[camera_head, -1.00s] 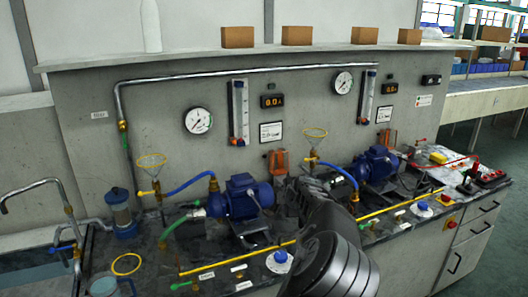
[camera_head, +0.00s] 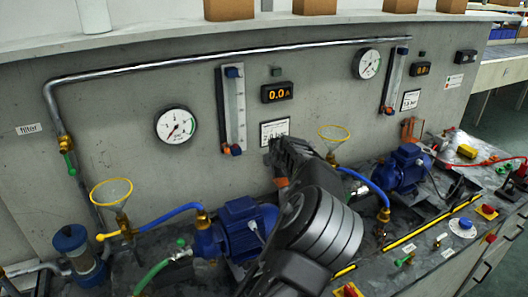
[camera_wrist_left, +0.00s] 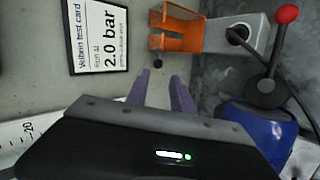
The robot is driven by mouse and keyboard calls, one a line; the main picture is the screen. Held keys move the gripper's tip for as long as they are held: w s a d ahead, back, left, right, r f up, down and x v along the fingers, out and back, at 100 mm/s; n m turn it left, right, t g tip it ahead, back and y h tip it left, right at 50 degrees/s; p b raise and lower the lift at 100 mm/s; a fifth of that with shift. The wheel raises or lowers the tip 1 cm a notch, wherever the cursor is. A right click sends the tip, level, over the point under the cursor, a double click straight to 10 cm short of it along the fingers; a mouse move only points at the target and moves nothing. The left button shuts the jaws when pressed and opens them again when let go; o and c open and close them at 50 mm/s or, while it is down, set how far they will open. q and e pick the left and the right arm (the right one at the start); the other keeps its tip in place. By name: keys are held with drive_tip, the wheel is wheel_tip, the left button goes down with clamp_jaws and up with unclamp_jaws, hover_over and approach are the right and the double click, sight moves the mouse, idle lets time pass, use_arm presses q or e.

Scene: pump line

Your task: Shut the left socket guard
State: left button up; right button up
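The orange left socket guard (camera_wrist_left: 178,28) stands out from the wall beside its grey socket box (camera_wrist_left: 236,34) in the left wrist view. The box face with a black plug in it is uncovered, so the guard looks open. In the head view only a bit of the guard (camera_head: 281,183) shows; my arm hides the rest and the socket. My left gripper (camera_head: 277,146) is at the wall panel below the test card. In the wrist view its two fingers (camera_wrist_left: 162,84) are apart, with nothing between them, short of the guard. My right gripper is not in view.
A test card (camera_wrist_left: 98,32) is on the wall beside the guard. A red-knobbed lever (camera_wrist_left: 284,28) and a blue pump (camera_head: 240,228) are close to the gripper. A second orange guard (camera_head: 410,128) is farther right. A yellow funnel (camera_head: 333,133) stands right of my arm.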

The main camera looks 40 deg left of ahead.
use_arm(q)
drive_tip(key=p+x, duration=0.2)
drive_tip(key=x, duration=0.6)
drive_tip(key=shift+r, duration=0.2)
drive_tip(key=shift+a, duration=0.1)
drive_tip(key=shift+c, duration=0.2)
clamp_jaws()
idle(1.3)
